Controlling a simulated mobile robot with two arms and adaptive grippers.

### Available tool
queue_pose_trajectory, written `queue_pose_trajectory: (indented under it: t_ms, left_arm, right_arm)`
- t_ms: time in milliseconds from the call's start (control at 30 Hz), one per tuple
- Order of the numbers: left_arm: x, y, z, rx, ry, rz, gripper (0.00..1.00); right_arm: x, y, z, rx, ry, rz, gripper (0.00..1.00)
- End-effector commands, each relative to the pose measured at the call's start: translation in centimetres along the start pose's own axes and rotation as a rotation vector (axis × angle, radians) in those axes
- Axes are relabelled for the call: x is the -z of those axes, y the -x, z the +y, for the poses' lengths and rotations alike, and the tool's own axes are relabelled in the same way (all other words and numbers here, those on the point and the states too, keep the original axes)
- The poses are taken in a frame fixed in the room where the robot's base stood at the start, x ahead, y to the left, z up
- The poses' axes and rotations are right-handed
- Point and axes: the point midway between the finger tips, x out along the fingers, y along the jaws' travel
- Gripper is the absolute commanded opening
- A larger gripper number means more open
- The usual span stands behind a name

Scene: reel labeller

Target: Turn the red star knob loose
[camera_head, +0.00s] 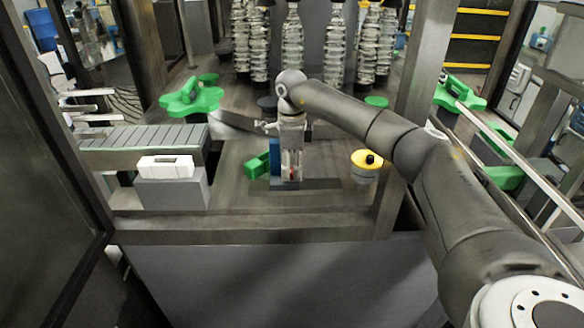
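My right arm reaches in from the right, and my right gripper (291,168) points down over the machine table. A small patch of red, which looks like the red star knob (292,174), shows at the fingertips. Most of the knob is hidden by the fingers, so I cannot tell whether they touch it or are closed on it. A blue block (275,156) stands just left of the gripper. My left gripper is not in view.
A green block (257,165) lies left of the blue one. A yellow-and-black emergency button (367,160) is to the right. A conveyor (140,138) and a green star wheel (190,99) are at the left. Clear bottles (336,45) stand behind. A frame post (412,60) rises near my arm.

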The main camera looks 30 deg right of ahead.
Motion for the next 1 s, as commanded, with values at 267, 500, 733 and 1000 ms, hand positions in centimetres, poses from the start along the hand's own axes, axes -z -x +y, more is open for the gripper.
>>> queue_pose_trajectory:
  t_ms: [267, 500, 733, 1000]
  left_arm:
    - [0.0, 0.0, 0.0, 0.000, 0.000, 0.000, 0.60]
    - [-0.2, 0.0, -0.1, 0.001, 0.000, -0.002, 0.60]
    - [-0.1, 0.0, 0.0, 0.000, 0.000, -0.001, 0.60]
    - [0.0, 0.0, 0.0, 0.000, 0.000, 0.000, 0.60]
  right_arm:
    - [-0.1, 0.1, 0.0, 0.002, -0.001, -0.002, 0.51]
    - [0.0, 0.3, 0.0, 0.001, -0.001, 0.000, 0.51]
    - [-0.1, 3.9, -0.1, 0.004, 0.000, -0.003, 0.51]
    - [-0.2, 9.4, -0.1, 0.004, 0.000, -0.002, 0.51]
